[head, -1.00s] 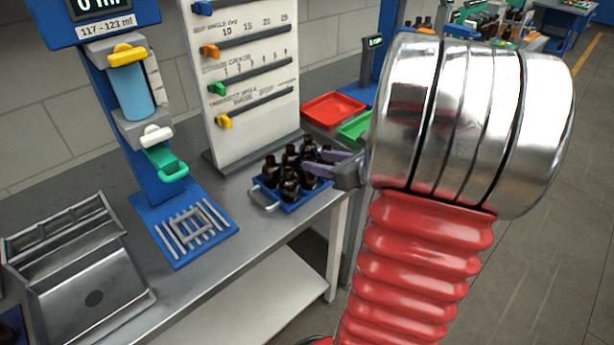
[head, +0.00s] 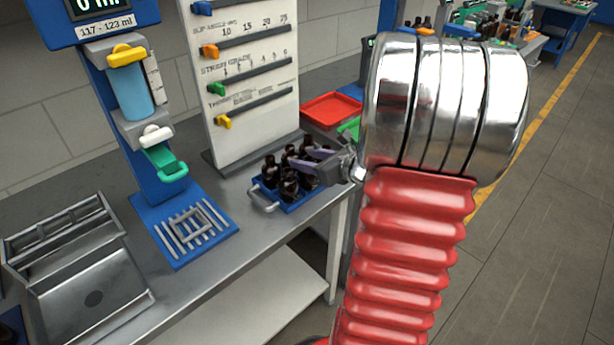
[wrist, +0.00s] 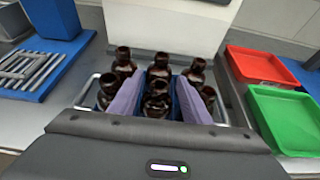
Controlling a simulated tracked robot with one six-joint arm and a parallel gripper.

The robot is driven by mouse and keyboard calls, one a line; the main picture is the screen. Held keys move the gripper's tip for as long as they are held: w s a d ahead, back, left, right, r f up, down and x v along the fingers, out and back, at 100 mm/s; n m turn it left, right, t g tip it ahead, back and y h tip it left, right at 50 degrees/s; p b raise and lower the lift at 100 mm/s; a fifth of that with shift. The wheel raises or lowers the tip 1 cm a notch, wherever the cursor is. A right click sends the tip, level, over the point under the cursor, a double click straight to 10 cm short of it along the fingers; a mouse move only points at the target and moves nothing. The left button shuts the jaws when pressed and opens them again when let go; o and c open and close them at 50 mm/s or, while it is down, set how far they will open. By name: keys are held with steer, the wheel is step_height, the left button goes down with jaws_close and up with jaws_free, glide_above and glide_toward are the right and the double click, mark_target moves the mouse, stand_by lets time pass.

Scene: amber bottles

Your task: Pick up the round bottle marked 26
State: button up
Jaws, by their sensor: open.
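Several dark amber bottles stand upright in a blue tray (head: 264,189) with metal handles on the bench. In the wrist view they form two rows, and no number can be read on any of them. My gripper (head: 308,166) is open at the right side of the tray. In the wrist view its two purple fingers (wrist: 158,98) reach over the tray, with a front middle bottle (wrist: 157,101) showing between them. A back middle bottle (wrist: 159,67) stands beyond it. The fingers partly hide the bottles at either side. I cannot tell whether they touch any bottle.
A red tray (wrist: 262,66) and a green tray (wrist: 290,120) lie to the right. A blue stand with a metal grate (head: 194,228) and a white slider panel (head: 240,130) are left of and behind the bottles. A metal sink-like tray (head: 90,290) is at far left.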

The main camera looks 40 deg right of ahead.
steer(key=shift+c, duration=0.3)
jaws_close()
stand_by(0.4)
